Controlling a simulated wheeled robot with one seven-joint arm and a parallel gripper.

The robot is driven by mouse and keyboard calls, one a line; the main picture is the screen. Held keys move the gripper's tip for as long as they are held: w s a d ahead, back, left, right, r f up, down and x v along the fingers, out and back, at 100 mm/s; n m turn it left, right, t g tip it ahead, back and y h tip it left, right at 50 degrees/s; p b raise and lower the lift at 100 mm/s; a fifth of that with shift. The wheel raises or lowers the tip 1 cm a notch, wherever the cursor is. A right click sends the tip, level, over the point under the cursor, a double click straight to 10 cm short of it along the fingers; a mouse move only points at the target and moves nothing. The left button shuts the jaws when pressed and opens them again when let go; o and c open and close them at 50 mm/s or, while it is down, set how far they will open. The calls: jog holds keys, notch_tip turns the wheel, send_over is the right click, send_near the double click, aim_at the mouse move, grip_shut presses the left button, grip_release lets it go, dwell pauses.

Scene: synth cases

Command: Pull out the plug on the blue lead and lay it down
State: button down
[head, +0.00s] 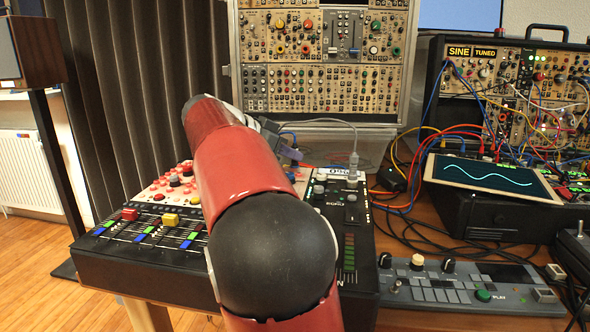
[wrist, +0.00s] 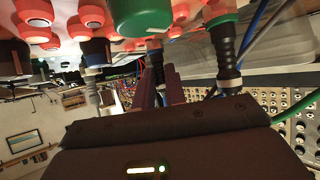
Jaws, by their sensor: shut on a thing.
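My gripper (head: 289,152) is at the back of the mixer, mostly hidden in the head view behind my red arm. In the wrist view its dark fingers (wrist: 160,87) are shut on a black plug (wrist: 153,61). The plug stands in the panel, which appears at the top of this view. A blue lead (head: 293,133) shows right at my gripper in the head view; a blue strand (wrist: 254,24) also shows in the wrist view. Where lead and plug join is hidden.
Another black plug (wrist: 226,58) is to the right of my fingers and a pale-collared one (wrist: 93,82) to the left. A grey plug (head: 353,162) stands on the mixer (head: 150,258). Cables crowd the right; a small keyboard controller (head: 470,285) lies in front.

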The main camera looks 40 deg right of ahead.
jog(key=shift+r, duration=0.2)
jog(key=shift+r+p, duration=1.25)
jog(key=shift+r, duration=0.5)
